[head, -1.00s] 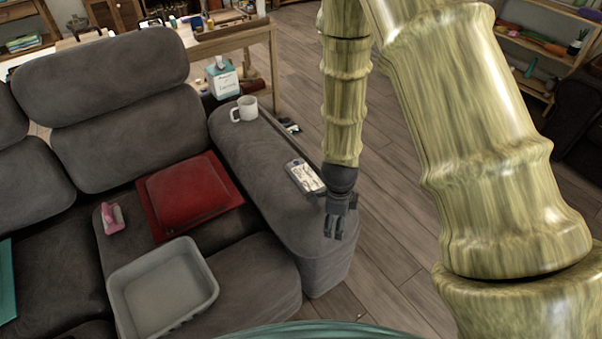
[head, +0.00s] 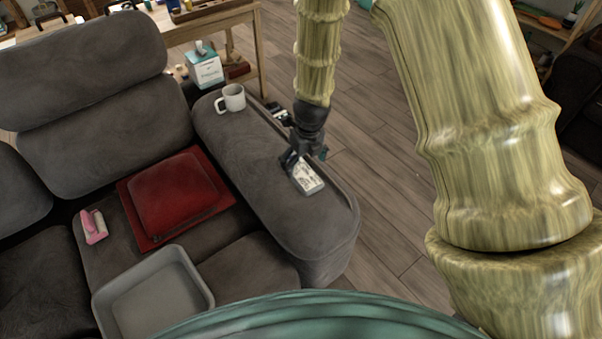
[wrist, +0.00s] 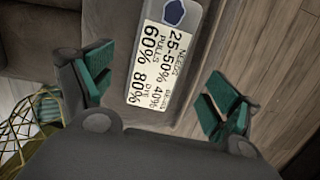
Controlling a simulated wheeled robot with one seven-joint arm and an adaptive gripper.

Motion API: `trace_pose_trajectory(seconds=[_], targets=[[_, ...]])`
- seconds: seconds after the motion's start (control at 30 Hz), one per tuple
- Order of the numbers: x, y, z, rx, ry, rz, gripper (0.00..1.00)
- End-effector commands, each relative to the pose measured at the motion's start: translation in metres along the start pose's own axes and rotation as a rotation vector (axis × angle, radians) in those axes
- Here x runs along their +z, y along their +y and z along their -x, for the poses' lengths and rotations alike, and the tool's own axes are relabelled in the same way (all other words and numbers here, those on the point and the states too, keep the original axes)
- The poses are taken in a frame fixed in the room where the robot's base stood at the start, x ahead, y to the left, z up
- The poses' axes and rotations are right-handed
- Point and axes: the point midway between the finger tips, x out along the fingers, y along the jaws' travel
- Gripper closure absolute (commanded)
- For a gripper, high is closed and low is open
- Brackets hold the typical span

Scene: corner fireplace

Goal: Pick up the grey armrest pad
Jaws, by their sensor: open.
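The small grey pad (head: 304,175), with a white printed label, lies flat on the sofa's grey upholstered arm (head: 300,226). In the wrist view my gripper (wrist: 158,92) is open, with green-faced fingers spread either side of the pad and nothing held. I cannot tell how high it is above the pad.
A white mug (head: 231,98) stands further back on the sofa arm. A red cushion (head: 175,190), a pink-and-white item (head: 93,227) and a grey tray (head: 190,268) are on the seats. A tissue box (head: 205,68) stands behind. Wooden floor (head: 375,160) is open to the right.

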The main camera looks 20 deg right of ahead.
Motion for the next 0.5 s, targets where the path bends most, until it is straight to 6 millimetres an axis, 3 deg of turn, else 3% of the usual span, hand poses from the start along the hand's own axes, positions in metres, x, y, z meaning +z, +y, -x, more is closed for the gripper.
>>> trace_pose_trajectory(seconds=[0.23, 0.5], targets=[[0.000, 0.000, -0.011, 0.001, 0.000, -0.002, 0.11], [0.003, -0.001, -0.043, 0.000, 0.000, -0.002, 0.11]])
